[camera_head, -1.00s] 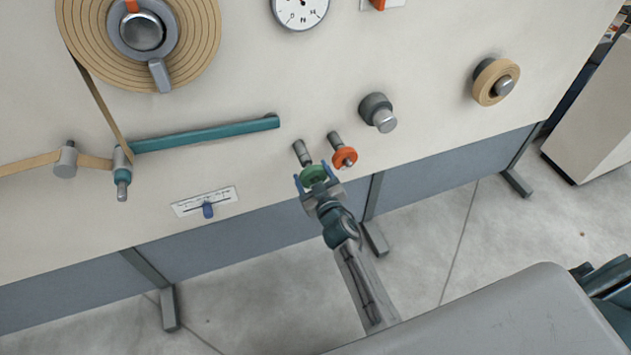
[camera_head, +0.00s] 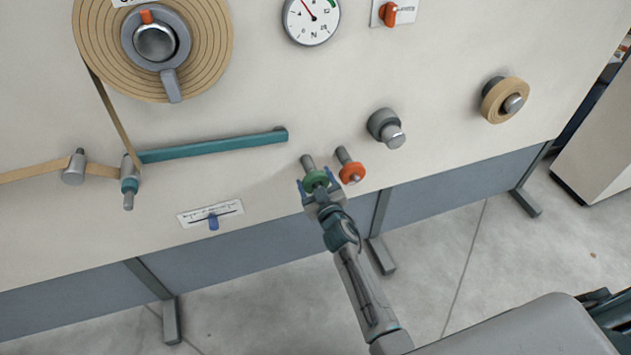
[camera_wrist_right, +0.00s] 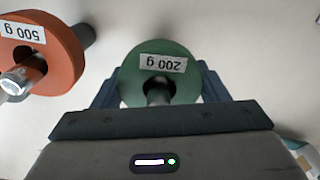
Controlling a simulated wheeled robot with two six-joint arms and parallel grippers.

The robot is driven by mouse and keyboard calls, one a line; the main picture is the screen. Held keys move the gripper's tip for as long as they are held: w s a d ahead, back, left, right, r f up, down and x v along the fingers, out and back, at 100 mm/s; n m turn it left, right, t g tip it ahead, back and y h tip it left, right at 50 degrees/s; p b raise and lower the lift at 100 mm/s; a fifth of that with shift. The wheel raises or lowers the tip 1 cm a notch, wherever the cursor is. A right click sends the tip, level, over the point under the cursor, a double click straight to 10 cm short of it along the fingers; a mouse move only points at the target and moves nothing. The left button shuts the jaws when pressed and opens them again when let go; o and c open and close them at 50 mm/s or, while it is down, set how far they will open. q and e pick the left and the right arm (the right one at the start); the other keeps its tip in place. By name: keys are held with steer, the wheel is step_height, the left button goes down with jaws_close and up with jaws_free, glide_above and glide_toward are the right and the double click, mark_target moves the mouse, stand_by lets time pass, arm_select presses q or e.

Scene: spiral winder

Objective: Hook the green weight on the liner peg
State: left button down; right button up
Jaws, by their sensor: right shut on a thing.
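The green weight (camera_head: 317,180) is a ring at the front of a short grey peg (camera_head: 308,163) on the machine panel. In the right wrist view the green weight (camera_wrist_right: 186,82) carries a "200 g" label, and a dark peg shows in its hole. My right gripper (camera_head: 316,187) is shut on the green weight, with its blue fingers (camera_wrist_right: 160,88) on either side of the ring. No peg is marked as the liner peg. A teal bar (camera_head: 215,146) runs along the panel to a roller post (camera_head: 129,185) at its left end. My left gripper is out of view.
An orange weight (camera_head: 351,173) marked "500 g" hangs on its peg close to the right of my gripper. A grey knob (camera_head: 386,128) and a small tan roll (camera_head: 499,100) stick out farther right. A scale with a blue slider (camera_head: 213,222) sits lower left.

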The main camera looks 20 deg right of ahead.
steer(key=o, duration=1.8)
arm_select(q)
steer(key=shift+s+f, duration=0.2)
